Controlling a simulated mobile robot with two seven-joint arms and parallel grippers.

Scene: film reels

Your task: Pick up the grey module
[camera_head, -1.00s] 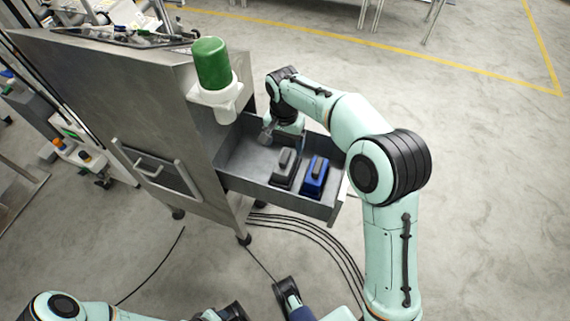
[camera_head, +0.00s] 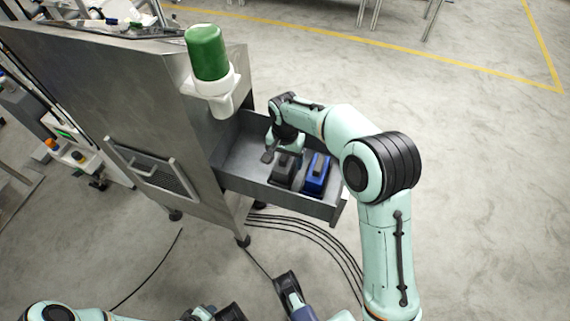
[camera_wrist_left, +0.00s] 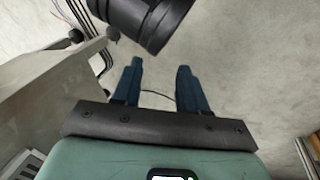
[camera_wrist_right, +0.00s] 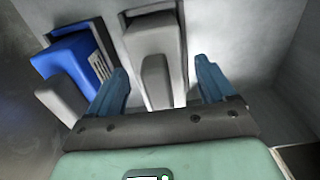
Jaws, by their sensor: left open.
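The grey module (camera_head: 286,172) stands in the open metal drawer, beside the blue module (camera_head: 317,174). My right gripper (camera_head: 281,155) is over the drawer, right at the grey module, and partly covers it. In the right wrist view the grey module (camera_wrist_right: 154,42) reaches in between the two spread blue fingers, with gaps to both sides. The blue module (camera_wrist_right: 75,60) lies to its left there. I cannot tell how deep the fingers reach. My left gripper (camera_wrist_left: 160,72) is open and empty, away from the drawer.
The drawer (camera_head: 262,189) sticks out of a metal cabinet (camera_head: 130,95); its walls surround the modules. A white holder with a green-topped container (camera_head: 208,55) is on the cabinet's side above the drawer. Cables (camera_head: 310,232) lie on the floor. The floor at right is clear.

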